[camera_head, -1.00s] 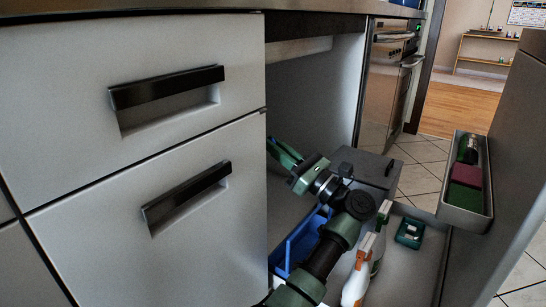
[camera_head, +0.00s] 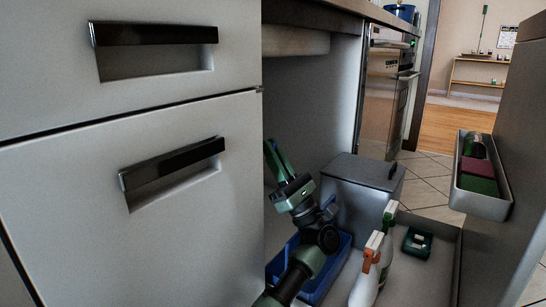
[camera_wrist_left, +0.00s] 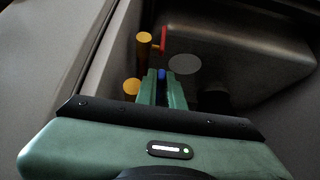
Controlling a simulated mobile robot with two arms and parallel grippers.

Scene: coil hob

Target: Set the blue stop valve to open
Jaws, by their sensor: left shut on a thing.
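The blue stop valve's handle (camera_wrist_left: 162,75) shows as a small blue piece between the green fingertips of my left gripper (camera_wrist_left: 160,78) in the left wrist view. The gripper is shut on it. A yellow pipe end (camera_wrist_left: 132,87) lies just left of the fingers, and most of the valve body is hidden. In the head view my left gripper (camera_head: 270,152) reaches up into the open cabinet, its tips close behind the drawer edge; the valve is hidden there. My right gripper is in neither view.
A yellow pipe with a red handle (camera_wrist_left: 163,40) is just beyond the fingers. Below my arm are a blue caddy (camera_head: 340,272), a grey bin (camera_head: 358,195), spray bottles (camera_head: 363,285) and a green box (camera_head: 417,243). A rack (camera_head: 484,205) hangs on the open door.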

